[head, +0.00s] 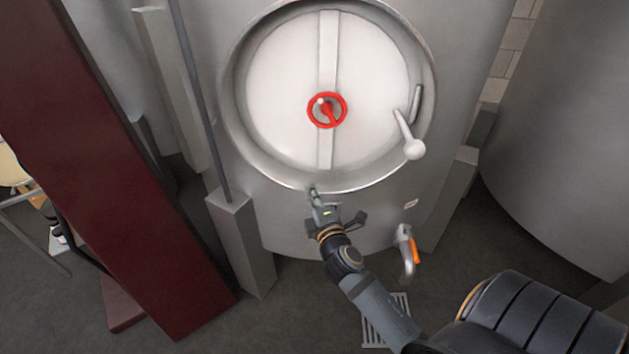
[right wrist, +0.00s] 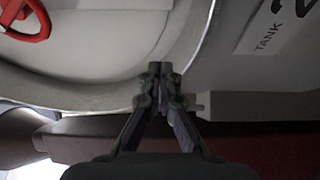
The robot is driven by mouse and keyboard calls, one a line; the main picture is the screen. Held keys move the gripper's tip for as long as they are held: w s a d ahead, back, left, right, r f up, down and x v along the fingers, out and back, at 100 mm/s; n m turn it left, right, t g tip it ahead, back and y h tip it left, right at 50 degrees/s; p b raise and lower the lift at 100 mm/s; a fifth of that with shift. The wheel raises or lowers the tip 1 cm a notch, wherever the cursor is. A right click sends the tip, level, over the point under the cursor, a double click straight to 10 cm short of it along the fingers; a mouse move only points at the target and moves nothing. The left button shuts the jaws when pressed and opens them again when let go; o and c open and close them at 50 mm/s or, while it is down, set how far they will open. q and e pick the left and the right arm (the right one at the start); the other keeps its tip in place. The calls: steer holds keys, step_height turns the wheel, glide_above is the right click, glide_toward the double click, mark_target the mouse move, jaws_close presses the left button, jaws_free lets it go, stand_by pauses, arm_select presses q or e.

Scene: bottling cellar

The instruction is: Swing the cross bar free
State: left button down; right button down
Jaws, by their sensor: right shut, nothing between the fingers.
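The cross bar (head: 328,50) is a pale upright strip across the round tank door (head: 280,80). A red handwheel (head: 327,110) sits at its middle. The bar stands vertical, its lower end near the door's bottom rim. My right gripper (head: 312,190) is shut and empty, at the bottom rim of the door opening, below the handwheel and close to the bar's lower end. I cannot tell if it touches anything. In the right wrist view its fingertips (right wrist: 160,68) are together, and part of the red handwheel (right wrist: 25,20) shows top left. My left gripper is not in view.
A tap with an orange handle (head: 408,250) is low on the tank. A dark red beam (head: 110,170) and a grey post (head: 240,243) stand left. Another tank (head: 570,130) is right.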

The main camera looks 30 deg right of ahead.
steer(key=x, duration=1)
steer(key=shift+r+p, duration=0.1)
steer(key=shift+p, duration=0.2)
steer(key=s+d, duration=0.2)
steer(key=d, duration=0.1)
steer(key=shift+s+d, duration=0.15)
steer(key=shift+d, duration=0.05)
